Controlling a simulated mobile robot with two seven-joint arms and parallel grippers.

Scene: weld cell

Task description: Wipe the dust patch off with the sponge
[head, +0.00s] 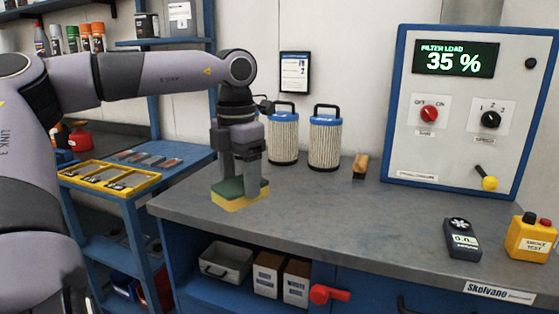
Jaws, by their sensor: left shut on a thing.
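My left gripper (240,172) points down over the left end of the grey workbench (340,215). It is shut on a sponge (240,201), green on top and yellow below. The sponge is at the bench top near its left front edge; I cannot tell whether it touches or hovers just above. I cannot clearly make out a dust patch; the bench top shows only faint mottled grey, and the area under the sponge is hidden. My right gripper is not in view.
Two filter cartridges (325,143) and a small brush (360,166) stand at the back. A control panel (465,115) reads filter load 35 %. A handheld meter (462,239) and a yellow smoke-test box (531,238) are at the right. The bench middle is clear.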

